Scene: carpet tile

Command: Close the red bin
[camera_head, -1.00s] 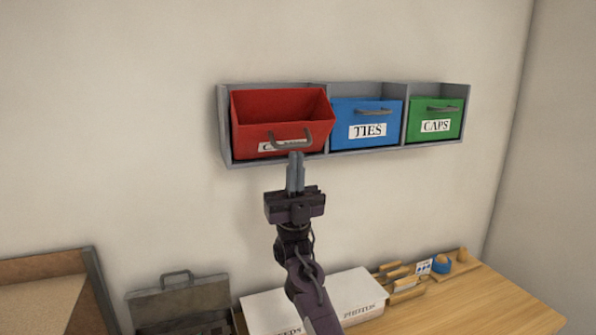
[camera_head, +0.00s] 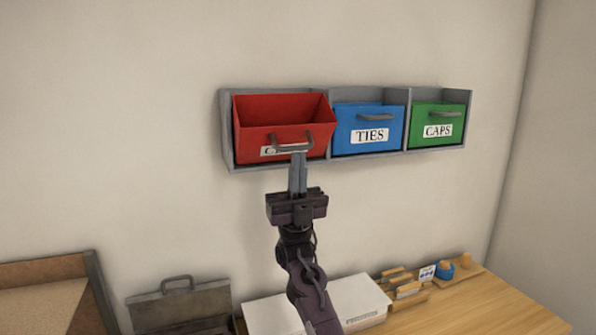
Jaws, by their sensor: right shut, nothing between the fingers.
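The red bin (camera_head: 262,128) sits in the left compartment of the grey wall rack (camera_head: 228,150). It is tilted forward, with its open top and inside showing. Its grey handle (camera_head: 292,146) is on the front face, over a white label that is partly hidden. My right gripper (camera_head: 298,157) points upward just below the handle, its fingers shut and empty. The fingertips overlap the handle's lower edge in the picture; I cannot tell whether they touch it. My left gripper is not in view.
The blue TIES bin (camera_head: 348,119) and green CAPS bin (camera_head: 424,114) sit upright to the right in the same rack. Below are a wooden table (camera_head: 470,306), a white box (camera_head: 355,297), an open grey toolbox (camera_head: 185,303) and a cork-like board (camera_head: 45,268).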

